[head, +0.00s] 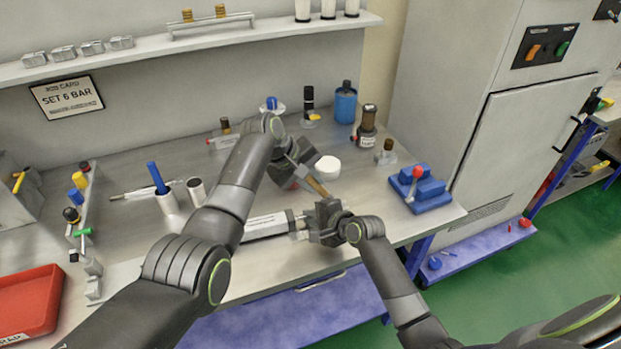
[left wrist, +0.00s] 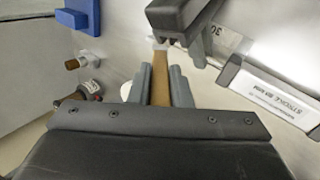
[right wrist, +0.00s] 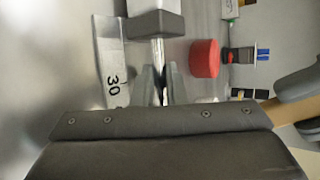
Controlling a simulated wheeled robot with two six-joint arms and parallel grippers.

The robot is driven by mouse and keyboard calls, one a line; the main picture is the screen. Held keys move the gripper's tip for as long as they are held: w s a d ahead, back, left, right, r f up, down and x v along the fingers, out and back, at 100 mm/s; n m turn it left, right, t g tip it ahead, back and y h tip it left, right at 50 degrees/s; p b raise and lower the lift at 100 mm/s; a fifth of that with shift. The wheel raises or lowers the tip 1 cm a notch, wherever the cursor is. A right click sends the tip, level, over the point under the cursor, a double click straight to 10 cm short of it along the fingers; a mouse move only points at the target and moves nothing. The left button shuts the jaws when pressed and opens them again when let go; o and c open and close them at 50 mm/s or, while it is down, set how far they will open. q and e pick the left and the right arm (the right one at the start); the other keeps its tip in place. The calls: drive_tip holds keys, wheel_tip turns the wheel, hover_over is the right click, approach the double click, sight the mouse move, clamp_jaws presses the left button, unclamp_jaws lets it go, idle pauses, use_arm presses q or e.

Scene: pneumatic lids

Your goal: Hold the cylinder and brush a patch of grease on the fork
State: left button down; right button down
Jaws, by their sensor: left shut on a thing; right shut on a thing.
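The cylinder (head: 265,226) lies along the front of the bench, a grey body with a white label; it also shows in the left wrist view (left wrist: 270,88). My right gripper (head: 303,230) is shut on the metal rod (right wrist: 157,55) at the cylinder's right end. The fork is mostly hidden by that gripper. My left gripper (head: 302,172) is shut on a brush with a wooden handle (head: 319,188). The brush (left wrist: 160,88) points at the right gripper, with its pale tip close to it. I cannot tell whether the tip touches the fork.
A white round pot (head: 327,167) stands just behind the brush. A red round thing (right wrist: 204,58) is near the rod. A blue clamp block (head: 428,190) stands to the right. Bottles line the back, and a red tray (head: 30,303) sits at the far left.

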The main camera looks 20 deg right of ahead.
use_arm(q)
drive_tip(key=shift+s, duration=0.5)
drive_tip(key=shift+s+r, duration=0.1)
drive_tip(key=shift+s, duration=0.05)
drive_tip(key=shift+w, duration=0.55)
drive_tip(key=shift+w, duration=0.15)
drive_tip(key=shift+w, duration=0.3)
drive_tip(key=shift+s, duration=0.1)
drive_tip(key=shift+s, duration=0.4)
